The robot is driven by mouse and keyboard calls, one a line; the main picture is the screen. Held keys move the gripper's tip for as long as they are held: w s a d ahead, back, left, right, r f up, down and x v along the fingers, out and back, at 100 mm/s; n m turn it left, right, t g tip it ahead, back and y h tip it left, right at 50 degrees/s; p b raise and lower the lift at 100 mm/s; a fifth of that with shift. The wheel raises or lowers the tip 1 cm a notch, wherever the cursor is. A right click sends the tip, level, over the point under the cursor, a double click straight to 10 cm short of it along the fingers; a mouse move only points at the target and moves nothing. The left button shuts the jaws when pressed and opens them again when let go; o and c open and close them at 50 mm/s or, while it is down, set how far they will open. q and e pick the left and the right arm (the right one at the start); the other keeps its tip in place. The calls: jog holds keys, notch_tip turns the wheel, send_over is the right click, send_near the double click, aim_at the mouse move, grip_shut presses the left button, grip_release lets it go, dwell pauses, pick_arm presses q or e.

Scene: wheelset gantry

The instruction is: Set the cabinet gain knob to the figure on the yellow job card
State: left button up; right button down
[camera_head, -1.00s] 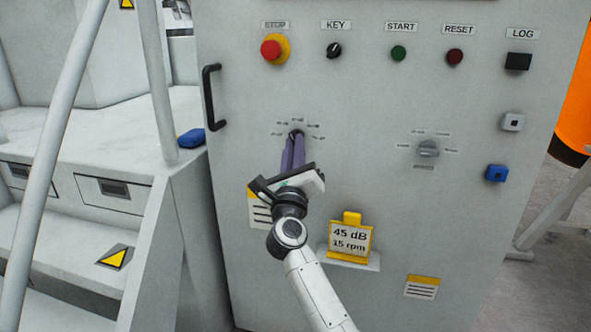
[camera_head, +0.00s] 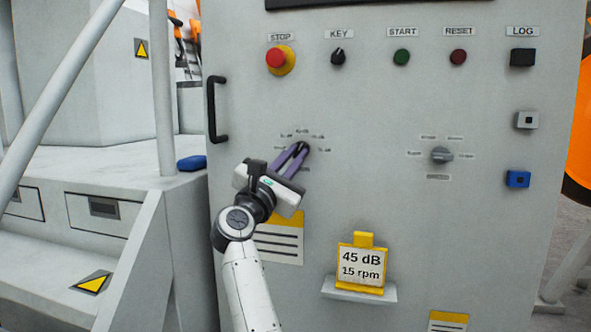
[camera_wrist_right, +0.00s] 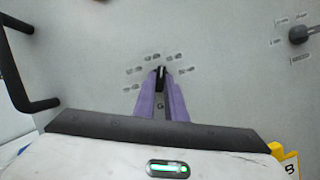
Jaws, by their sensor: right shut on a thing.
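The gain knob (camera_wrist_right: 161,74) is a small dark knob on the cabinet front, ringed by small labels too blurred to read. My right gripper (camera_head: 300,150) has its purple fingers on either side of it and is shut on it; the fingers hide most of the knob. In the right wrist view the fingers (camera_wrist_right: 162,100) reach straight at the knob. The yellow job card (camera_head: 361,263) reads "45 dB" and "15 rpm" and stands on a small ledge (camera_head: 358,290) lower on the cabinet. My left gripper is not in view.
A second, grey knob (camera_head: 441,155) with its own labels is to the right. STOP (camera_head: 281,60), KEY (camera_head: 338,57), START (camera_head: 401,57), RESET (camera_head: 458,57) and LOG (camera_head: 522,57) controls line the top. A black handle (camera_head: 217,110) sticks out at the cabinet's left edge.

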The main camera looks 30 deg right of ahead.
jog(key=shift+w+a+r+m+g, duration=0.1)
jog(key=shift+m+g, duration=0.4)
jog(key=shift+m, duration=0.65)
jog(key=shift+r+m+g, duration=0.1)
jog(key=shift+m+g, duration=0.4)
jog(key=shift+m, duration=0.95)
jog(key=c, duration=1.8)
grip_release()
